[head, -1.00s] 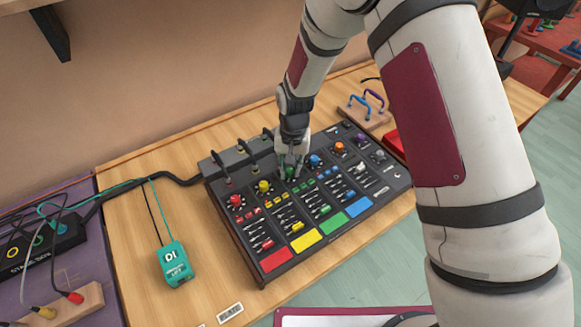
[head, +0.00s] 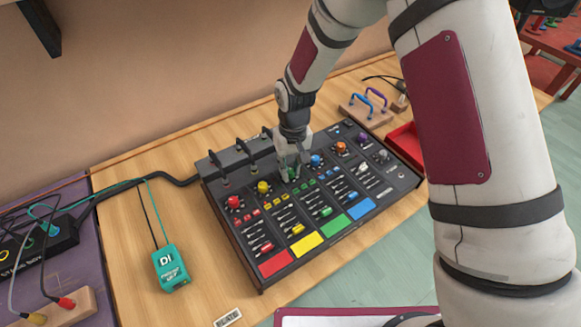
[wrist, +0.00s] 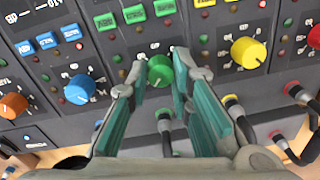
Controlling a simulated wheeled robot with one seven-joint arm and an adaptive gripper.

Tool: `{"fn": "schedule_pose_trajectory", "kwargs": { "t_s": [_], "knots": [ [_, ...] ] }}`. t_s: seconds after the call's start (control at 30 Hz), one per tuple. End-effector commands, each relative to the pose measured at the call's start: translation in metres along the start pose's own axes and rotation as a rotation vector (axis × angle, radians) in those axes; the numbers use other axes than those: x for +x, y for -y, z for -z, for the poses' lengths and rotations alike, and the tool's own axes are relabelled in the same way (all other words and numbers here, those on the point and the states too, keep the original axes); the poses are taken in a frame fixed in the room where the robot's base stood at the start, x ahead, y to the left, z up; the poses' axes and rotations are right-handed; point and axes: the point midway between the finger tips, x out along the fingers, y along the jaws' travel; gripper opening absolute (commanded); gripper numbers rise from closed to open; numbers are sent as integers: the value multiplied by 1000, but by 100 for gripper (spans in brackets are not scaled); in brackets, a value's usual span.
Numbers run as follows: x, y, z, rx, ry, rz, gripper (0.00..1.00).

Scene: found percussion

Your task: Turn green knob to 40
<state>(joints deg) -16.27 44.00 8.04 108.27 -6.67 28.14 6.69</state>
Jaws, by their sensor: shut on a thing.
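The green knob (wrist: 160,70) sits on the mixer panel between the blue knob (wrist: 78,88) and the yellow knob (wrist: 246,52) in the wrist view. My gripper (wrist: 159,72) has its teal-padded fingers on both sides of the green knob and is shut on it. In the head view my gripper (head: 290,172) comes down from above onto the back part of the black mixer (head: 262,277), and the fingers mostly hide the green knob there. I cannot read the knob's setting.
Close by are a red knob (head: 233,202), another blue knob view and an orange knob (head: 340,148). Cables plug in behind the knobs. A teal DI box (head: 170,267) lies left of the mixer on the wooden table. A red tray (head: 405,143) stands at the right.

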Motion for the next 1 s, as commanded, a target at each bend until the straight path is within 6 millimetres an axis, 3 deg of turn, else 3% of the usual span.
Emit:
{"fn": "schedule_pose_trajectory", "kwargs": {
  "t_s": [0.23, 0.27, 0.33, 0.73, 1.0],
  "knots": [
    [0, 1, 0, 0, -1, 1, 0],
    [0, 1, 0, 0, -1, 1, 25],
    [0, 1, 0, 0, -1, 1, 40],
    [-5, 0, 1, 2, -2, 0, 41],
    [-52, 0, 1, 2, -5, 0, 41]
  ]
}}
